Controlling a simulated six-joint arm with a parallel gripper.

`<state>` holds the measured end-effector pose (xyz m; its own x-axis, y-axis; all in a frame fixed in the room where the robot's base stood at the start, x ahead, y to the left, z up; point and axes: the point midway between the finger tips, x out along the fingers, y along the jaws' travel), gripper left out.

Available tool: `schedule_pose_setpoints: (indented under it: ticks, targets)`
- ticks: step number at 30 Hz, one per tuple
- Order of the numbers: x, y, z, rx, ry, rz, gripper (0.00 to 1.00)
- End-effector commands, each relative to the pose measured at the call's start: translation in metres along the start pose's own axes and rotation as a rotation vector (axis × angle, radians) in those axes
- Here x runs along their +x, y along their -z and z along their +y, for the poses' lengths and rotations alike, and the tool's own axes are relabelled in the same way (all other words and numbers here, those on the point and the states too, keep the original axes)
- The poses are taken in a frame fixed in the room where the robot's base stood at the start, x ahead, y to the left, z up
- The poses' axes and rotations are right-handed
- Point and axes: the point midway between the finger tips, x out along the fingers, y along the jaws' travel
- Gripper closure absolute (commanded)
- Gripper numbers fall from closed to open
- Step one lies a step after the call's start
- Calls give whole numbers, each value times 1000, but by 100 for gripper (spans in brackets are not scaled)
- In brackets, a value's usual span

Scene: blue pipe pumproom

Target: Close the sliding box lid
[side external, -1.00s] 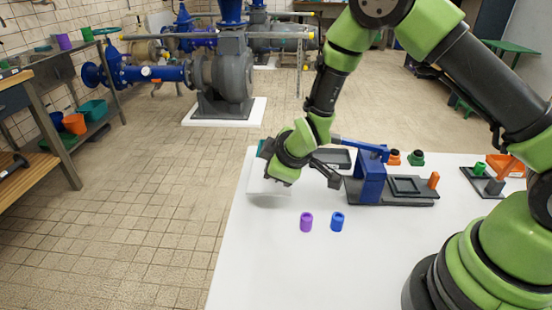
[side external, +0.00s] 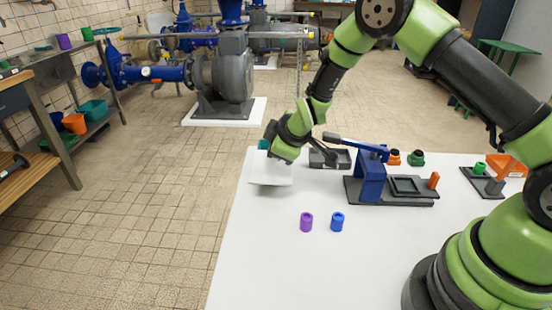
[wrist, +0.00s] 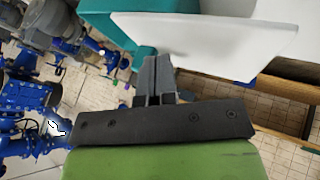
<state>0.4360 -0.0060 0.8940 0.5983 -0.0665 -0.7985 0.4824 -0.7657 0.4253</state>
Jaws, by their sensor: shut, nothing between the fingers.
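The sliding box appears as a teal body with a white panel, apparently its lid. The white panel (side external: 270,174) shows at the table's left edge, with a bit of the teal body (side external: 264,144) behind it. In the wrist view the white panel (wrist: 205,40) reaches well out to the right of the teal body (wrist: 112,30). My gripper (wrist: 157,72) is shut and empty, with its fingertips close below the panel and teal body in that picture. I cannot tell whether they touch. In the side view my wrist mostly hides the fingers and much of the box.
A dark tray (side external: 342,158) lies right of my wrist. A blue lever device (side external: 371,178) stands on a dark base, mid-table. Purple (side external: 306,222) and blue (side external: 337,221) cylinders stand in front. The table's front left is clear.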

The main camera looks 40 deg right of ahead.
Motion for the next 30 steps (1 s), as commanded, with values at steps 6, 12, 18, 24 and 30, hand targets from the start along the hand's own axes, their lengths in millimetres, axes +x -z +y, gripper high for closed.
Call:
schedule_pose_setpoints:
  ticks: [6, 12, 18, 24, 30]
  targets:
    - [0, 0, 0, 0, 1, 0, 100]
    - [-2, 0, -4, -1, 1, 0, 100]
    - [-17, 0, -33, -6, 5, -1, 100]
    - [-60, 1, -34, 0, -2, 4, 100]
    - [-96, 1, -35, 0, -1, 3, 100]
